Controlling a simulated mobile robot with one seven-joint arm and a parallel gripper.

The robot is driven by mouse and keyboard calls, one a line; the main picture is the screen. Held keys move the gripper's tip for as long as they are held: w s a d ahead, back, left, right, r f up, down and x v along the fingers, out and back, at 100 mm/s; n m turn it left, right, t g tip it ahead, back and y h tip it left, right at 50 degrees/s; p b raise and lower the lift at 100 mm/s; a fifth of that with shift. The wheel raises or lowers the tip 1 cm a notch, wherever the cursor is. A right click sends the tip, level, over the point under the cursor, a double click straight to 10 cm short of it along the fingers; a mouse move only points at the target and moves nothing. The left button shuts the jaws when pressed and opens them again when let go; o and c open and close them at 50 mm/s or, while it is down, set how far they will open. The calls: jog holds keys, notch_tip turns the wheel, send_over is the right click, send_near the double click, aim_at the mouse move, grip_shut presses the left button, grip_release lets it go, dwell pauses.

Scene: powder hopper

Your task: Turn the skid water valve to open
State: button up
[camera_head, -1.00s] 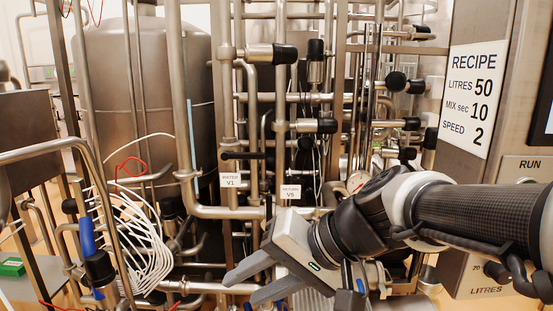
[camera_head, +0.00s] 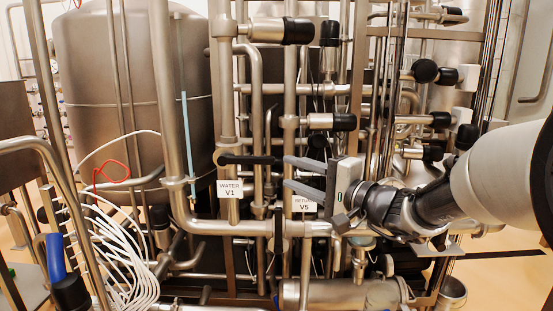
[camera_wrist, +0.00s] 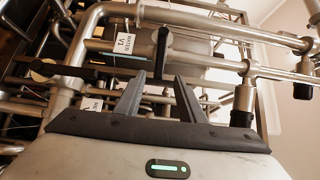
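The skid water valve's black lever (camera_head: 250,159) lies level across its pipe, above the white label "WATER V1" (camera_head: 230,189). It also shows in the wrist view (camera_wrist: 162,50), with its free end just beyond and between the two fingertips. The label shows there too (camera_wrist: 122,42). My gripper (camera_head: 286,172) is at the right of the lever's free end, fingers pointing left. In the wrist view my gripper (camera_wrist: 160,82) is open with a clear gap between the fingers and nothing held. I cannot tell whether a fingertip touches the lever.
A "V5" label (camera_head: 304,204) sits just below my fingers, and a black lever (camera_head: 278,235) hangs downward near it. Steel pipes crowd around my gripper. A large tank (camera_head: 135,90) stands at back left, with white cables (camera_head: 115,245) in front.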

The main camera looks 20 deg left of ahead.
aim_at(262, 162)
jog(key=p+x, duration=0.2)
jog(key=x, duration=1.1)
grip_shut()
